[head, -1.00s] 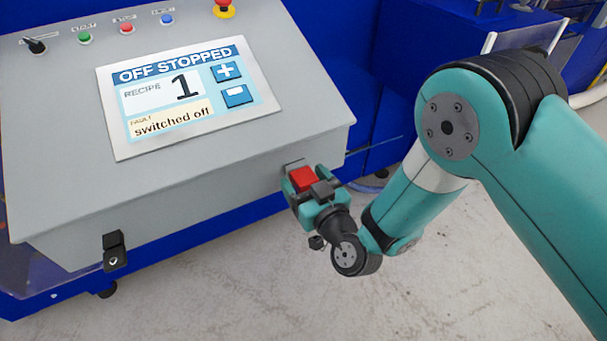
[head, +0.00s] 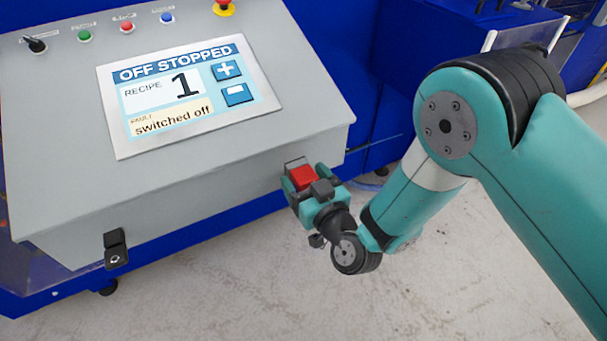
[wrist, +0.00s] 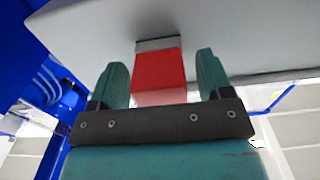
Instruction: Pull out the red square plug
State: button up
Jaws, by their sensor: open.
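The red square plug (head: 303,178) sits at the lower right of the grey control box's front face. In the wrist view the plug (wrist: 159,70) shows as a red block with a grey socket piece (wrist: 157,43) behind it, against the box. My gripper (head: 301,182) is at the plug, with one finger on each side of it. In the wrist view my gripper (wrist: 160,82) is open, and a gap shows between the plug and each finger. The plug's near end is partly hidden by the gripper's dark crossbar.
The grey control box (head: 150,200) carries a screen (head: 185,95) reading "OFF STOPPED" and "switched off". Buttons, a black switch (head: 36,45) and a red emergency stop (head: 224,5) sit above. A black latch (head: 115,248) is at the lower left. Clear floor (head: 230,280) lies in front.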

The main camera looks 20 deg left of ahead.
dwell(0.3)
jog(key=c, duration=1.2)
jog(key=shift+f, duration=0.1)
jog(key=shift+s+d+b, duration=0.1)
jog(key=shift+b, duration=0.25)
jog(key=shift+b+v, duration=1.25)
jog(key=shift+b, duration=1.1)
jog(key=shift+s+d, duration=0.1)
jog(key=shift+b+v, duration=1.5)
jog(key=shift+b, duration=0.35)
